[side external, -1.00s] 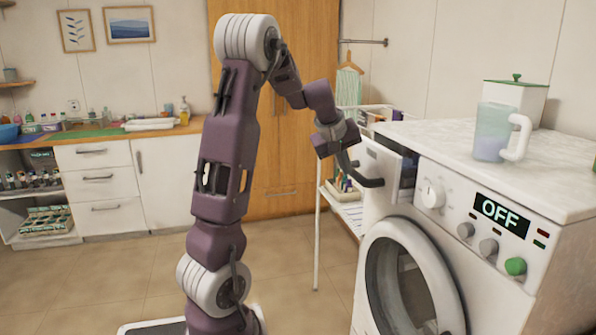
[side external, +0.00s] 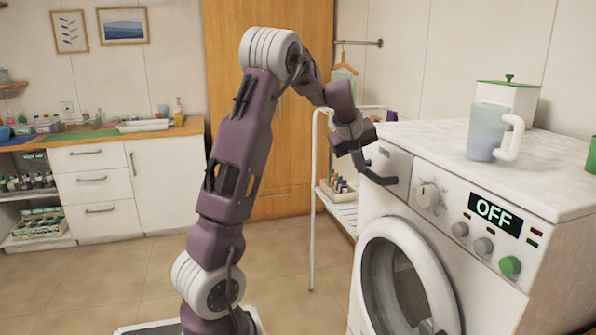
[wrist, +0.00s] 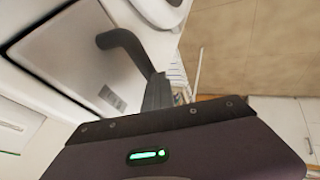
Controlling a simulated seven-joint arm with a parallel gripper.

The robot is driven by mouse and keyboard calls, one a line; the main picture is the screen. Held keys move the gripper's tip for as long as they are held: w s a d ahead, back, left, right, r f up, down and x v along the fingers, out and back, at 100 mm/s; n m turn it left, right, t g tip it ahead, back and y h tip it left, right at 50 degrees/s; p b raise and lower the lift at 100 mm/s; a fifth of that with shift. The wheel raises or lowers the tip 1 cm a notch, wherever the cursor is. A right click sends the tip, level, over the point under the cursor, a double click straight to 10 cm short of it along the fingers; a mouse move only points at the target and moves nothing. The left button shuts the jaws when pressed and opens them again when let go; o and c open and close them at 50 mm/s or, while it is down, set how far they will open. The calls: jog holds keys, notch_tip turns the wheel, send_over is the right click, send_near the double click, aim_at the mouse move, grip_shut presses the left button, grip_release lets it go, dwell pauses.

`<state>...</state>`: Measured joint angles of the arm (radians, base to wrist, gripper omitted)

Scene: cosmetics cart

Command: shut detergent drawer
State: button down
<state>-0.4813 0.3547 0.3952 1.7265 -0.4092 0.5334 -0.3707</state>
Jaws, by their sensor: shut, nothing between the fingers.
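The detergent drawer (side external: 397,160) is at the upper left of the washing machine's front. Its front looks flush or nearly flush with the control panel in the side view. A dark curved bar handle (side external: 383,179) crosses the drawer front. In the wrist view the white drawer front (wrist: 85,60) and handle (wrist: 125,45) lie just ahead of my gripper (wrist: 157,92). In the side view my gripper (side external: 357,158) is at the left end of the handle, shut and empty. It looks against or very close to the handle; contact is hard to tell.
The washing machine (side external: 470,215) has a round door (side external: 405,280) below the drawer and an OFF display. A jug (side external: 490,130) stands on its top. A white rack (side external: 315,200) stands close behind my gripper. The floor in front is clear.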

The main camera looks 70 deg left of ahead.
jog(key=s+d+r, duration=0.4)
jog(key=s+r, duration=0.4)
jog(key=r, duration=0.1)
jog(key=s+d+m+t+h, duration=0.15)
jog(key=d+m, duration=0.25)
jog(key=d, duration=0.5)
jog(key=s+d+m+g+h, duration=0.1)
jog(key=s+d+m, duration=0.15)
jog(key=d, duration=0.75)
jog(key=s+d+f+m+h, duration=0.1)
jog(key=s+d+f+m, duration=0.7)
jog(key=s+d, duration=0.5)
jog(key=shift+s+f+m+h, duration=0.2)
jog(key=shift+m+h, duration=0.15)
jog(key=shift+m, duration=0.9)
jog(key=shift+w, duration=0.1)
